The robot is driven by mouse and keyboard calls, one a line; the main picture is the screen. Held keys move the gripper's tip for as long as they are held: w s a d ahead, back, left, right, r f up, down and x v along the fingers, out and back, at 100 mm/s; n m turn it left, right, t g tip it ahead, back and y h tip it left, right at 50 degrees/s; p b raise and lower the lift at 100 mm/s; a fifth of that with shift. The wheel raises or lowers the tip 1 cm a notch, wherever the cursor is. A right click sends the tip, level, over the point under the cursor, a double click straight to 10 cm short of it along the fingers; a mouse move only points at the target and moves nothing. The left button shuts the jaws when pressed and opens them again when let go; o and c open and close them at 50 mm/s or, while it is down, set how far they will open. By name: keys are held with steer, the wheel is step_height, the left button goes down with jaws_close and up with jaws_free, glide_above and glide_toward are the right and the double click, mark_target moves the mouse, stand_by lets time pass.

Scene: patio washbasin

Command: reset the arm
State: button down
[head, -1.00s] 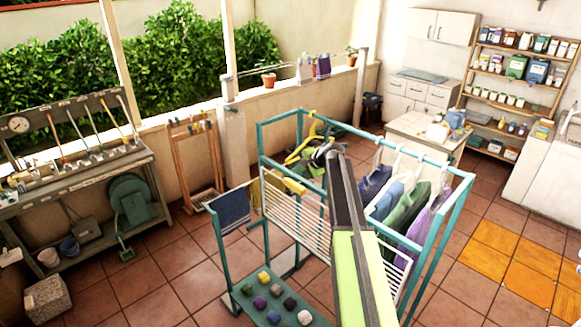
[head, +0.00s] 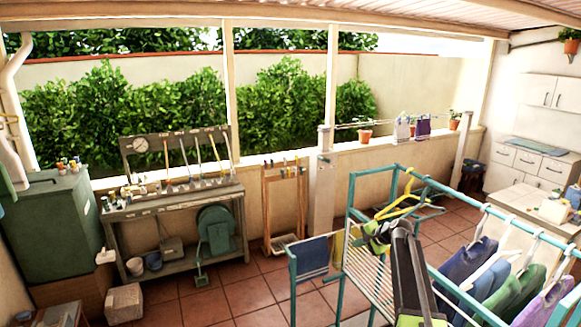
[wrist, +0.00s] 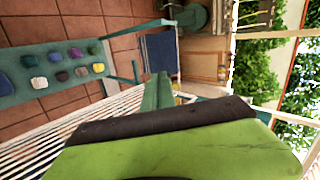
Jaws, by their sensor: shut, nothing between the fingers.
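My gripper (head: 376,238) is at the end of my raised arm in the head view, over the teal drying rack (head: 352,192). It is shut and holds nothing. In the head view it appears just below and in front of a yellow hanger (head: 402,206); whether they touch I cannot tell. In the wrist view my green and black parts fill the lower middle, and the rack's white bars pass beneath them.
Several garments (head: 508,285) hang on the rack's right side. A blue towel (head: 311,257) hangs at its left. A tool bench (head: 175,211) and a green cabinet (head: 45,222) stand by the wall. Tiled floor (head: 222,302) lies open between.

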steer(key=s+a+f+n+g+h+b, duration=0.1)
steer(key=s+a+f+n+g+b, duration=0.45)
steer(key=s+a+f+b, duration=0.95)
steer(key=s+d+f+n+g+h+p, duration=0.1)
steer(key=s+f+n+h, duration=0.1)
steer(key=s, duration=0.8)
steer(key=s+d+f+n+g+h+p, duration=0.1)
steer(key=s+f+n, duration=0.3)
steer(key=s, duration=0.7)
steer(key=shift+s+d+f+g+h+p, duration=0.2)
steer(key=shift+f+g+h+p, duration=0.25)
steer(key=shift+f+p, duration=0.35)
